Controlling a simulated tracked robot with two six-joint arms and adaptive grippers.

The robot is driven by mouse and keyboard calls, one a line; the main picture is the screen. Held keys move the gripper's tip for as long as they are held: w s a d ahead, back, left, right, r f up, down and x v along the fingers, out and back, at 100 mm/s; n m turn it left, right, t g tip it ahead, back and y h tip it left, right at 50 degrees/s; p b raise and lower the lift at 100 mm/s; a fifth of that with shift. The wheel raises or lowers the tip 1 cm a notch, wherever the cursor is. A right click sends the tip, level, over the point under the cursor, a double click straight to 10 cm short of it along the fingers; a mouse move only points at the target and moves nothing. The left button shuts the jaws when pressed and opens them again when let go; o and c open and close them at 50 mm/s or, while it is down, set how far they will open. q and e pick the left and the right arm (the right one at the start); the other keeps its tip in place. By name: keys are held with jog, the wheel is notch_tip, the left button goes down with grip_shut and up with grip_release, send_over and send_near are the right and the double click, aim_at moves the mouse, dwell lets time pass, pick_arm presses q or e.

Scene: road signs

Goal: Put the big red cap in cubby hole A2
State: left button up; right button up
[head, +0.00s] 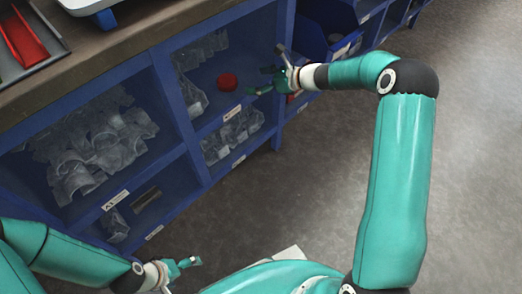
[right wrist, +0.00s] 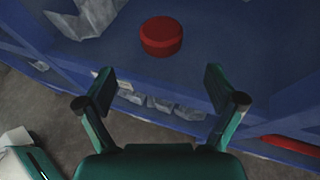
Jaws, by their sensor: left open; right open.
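A label (head: 232,113) below that cubby is too small to read surely. My right gripper (head: 268,72) is open and empty at the cubby's front, just right of the cap. In the right wrist view the cap (right wrist: 161,36) lies beyond and between the open fingers (right wrist: 157,80), apart from them. My left gripper (head: 188,264) is open and empty, low in front of the shelf.
Clear crumpled plastic pieces (head: 92,150) fill the left upper cubby; more (head: 200,57) lie behind the cap. Lower cubbies hold clear pieces too (head: 232,136). Blue dividers (head: 178,100) separate the cubbies. A red item in a tray (head: 22,42) is on the shelf top. Floor at right is clear.

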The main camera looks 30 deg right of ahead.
jog(key=s+a+f+n+g+h, duration=0.2)
jog(key=s+a+f+n+g, duration=0.25)
jog(key=s+f, duration=0.5)
jog(key=s+a+f+n+g+h, duration=0.1)
jog(key=s+a+f+n+g, duration=0.2)
jog(key=s+a+f+n, duration=0.45)
jog(key=s+a+f+n+g, duration=0.1)
jog(key=s+a+f+n, duration=0.1)
jog(key=s+f+n, duration=0.2)
jog(key=s+a+f+n+g+h, duration=0.1)
jog(key=s+a+f+n, duration=0.1)
jog(key=s+n, duration=0.8)
jog(key=s+f, duration=0.1)
jog(key=s, duration=0.4)
jog(key=shift+s+f+h, duration=0.25)
jog(key=shift+f+h, duration=0.05)
jog(key=shift+f, duration=0.05)
jog(key=shift+a, duration=0.1)
